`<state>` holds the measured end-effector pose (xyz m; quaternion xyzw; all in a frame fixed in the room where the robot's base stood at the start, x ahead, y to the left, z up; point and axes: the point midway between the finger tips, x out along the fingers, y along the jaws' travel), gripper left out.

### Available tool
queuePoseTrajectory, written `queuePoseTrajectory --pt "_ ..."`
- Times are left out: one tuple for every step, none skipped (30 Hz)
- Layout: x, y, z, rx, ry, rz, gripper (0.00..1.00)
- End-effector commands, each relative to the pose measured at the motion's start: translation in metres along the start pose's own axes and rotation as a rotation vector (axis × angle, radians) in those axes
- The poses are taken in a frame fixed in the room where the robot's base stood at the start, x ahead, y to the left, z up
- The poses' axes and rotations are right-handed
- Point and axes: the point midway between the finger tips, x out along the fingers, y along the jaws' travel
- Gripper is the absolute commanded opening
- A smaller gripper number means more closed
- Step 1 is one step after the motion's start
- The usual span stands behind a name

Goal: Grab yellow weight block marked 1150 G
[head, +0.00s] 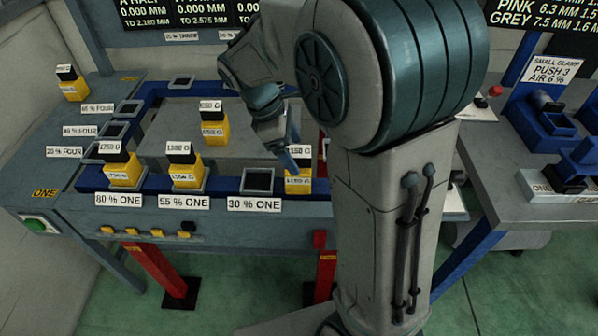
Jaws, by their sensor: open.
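A yellow weight block (293,186) with a black top stands just right of the empty 30 % ONE pocket. Its upper label appears to read 1150 G, its start hidden. My gripper (291,154) points down at this block, with a finger in front of its upper part. The gripper is open, and part of it and of the block is hidden by my arm. I cannot tell whether they touch. Other yellow blocks stand at 80 % ONE (122,172), at 55 % ONE (184,174), on the grey plate behind (214,131) and at the far left (75,89).
The 30 % ONE pocket (258,181) is empty, and several empty pockets line the blue left rail (126,106). A right-hand bench (510,150) carries a blue clamp fixture (556,122). My arm covers much of the middle of the view.

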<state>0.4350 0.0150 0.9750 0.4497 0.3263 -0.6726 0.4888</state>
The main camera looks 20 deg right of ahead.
Motion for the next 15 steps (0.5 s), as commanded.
queuePoseTrajectory --pt "0.009 -0.001 -0.001 -0.002 -0.003 -0.003 0.8" --pt "0.014 -0.001 -0.002 -0.002 -0.003 -0.004 0.8" --pt "0.02 -0.001 -0.003 -0.002 -0.003 -0.003 0.8" --pt "0.025 -0.001 -0.003 -0.002 -0.003 -0.004 0.8" --pt "0.029 -0.001 -0.003 -0.001 -0.002 -0.003 0.8" --pt "0.034 -0.001 -0.003 -0.001 -0.002 -0.003 0.8" --pt "0.037 -0.001 -0.003 -0.001 -0.002 -0.002 0.8" --pt "0.04 -0.001 -0.003 -0.001 -0.002 -0.002 0.8" --pt "0.042 -0.001 -0.003 -0.001 -0.002 -0.002 0.8" --pt "0.043 -0.001 -0.003 -0.001 -0.001 -0.002 0.8" --pt "0.044 -0.001 -0.003 -0.001 -0.001 -0.001 0.8" --pt "0.044 -0.001 -0.003 -0.001 -0.001 -0.001 0.8" --pt "0.044 -0.001 -0.003 -0.001 0.0 0.0 0.8" --pt "0.044 -0.001 -0.003 -0.001 0.0 0.0 0.8" --pt "0.044 -0.001 -0.003 -0.001 0.0 0.0 0.8"
